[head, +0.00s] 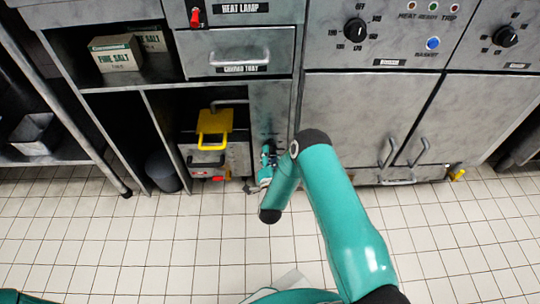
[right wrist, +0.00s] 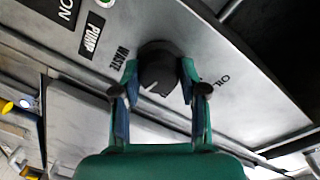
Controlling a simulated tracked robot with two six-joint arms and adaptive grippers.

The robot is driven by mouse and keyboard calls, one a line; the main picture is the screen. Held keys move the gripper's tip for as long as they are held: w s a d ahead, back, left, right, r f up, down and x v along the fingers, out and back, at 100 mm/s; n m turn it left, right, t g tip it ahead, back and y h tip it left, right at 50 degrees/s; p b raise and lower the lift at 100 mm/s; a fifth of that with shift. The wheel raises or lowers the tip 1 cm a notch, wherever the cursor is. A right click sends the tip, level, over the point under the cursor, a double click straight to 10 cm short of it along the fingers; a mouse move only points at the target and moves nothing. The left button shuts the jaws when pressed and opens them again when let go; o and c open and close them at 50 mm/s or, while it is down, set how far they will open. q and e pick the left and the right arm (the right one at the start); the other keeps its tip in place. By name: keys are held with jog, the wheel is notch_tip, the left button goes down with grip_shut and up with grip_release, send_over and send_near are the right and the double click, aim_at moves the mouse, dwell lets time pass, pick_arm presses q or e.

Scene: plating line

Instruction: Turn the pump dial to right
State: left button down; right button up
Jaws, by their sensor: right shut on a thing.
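The pump dial (right wrist: 158,62) is a round black knob on a grey panel in the right wrist view. A "PUMP" label (right wrist: 91,41) is at its upper left, "WASTE" (right wrist: 119,57) just left and "OIL" (right wrist: 223,80) to its right. A short white mark shows on the knob's lower-left face. My right gripper (right wrist: 159,70) has one finger on each side of the knob and is shut on it. In the head view, my right gripper (head: 267,160) is low at the narrow grey panel, and the dial is hidden there. My left gripper is out of view.
Left of the panel is an open bay with a yellow-handled part (head: 214,128). A dark bin (head: 163,171) stands further left. Closed cabinet doors (head: 360,118) are on the right. The tiled floor in front is clear.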

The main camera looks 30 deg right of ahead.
jog(key=shift+s+d+f, duration=0.1)
jog(key=shift+s+d, duration=0.05)
jog(key=shift+d, duration=0.05)
jog(key=o, duration=1.1)
jog(key=shift+o, duration=0.2)
jog(key=shift+a, duration=0.15)
jog(key=v, duration=0.7)
jog(key=shift+s, duration=0.15)
jog(key=shift+a, duration=0.1)
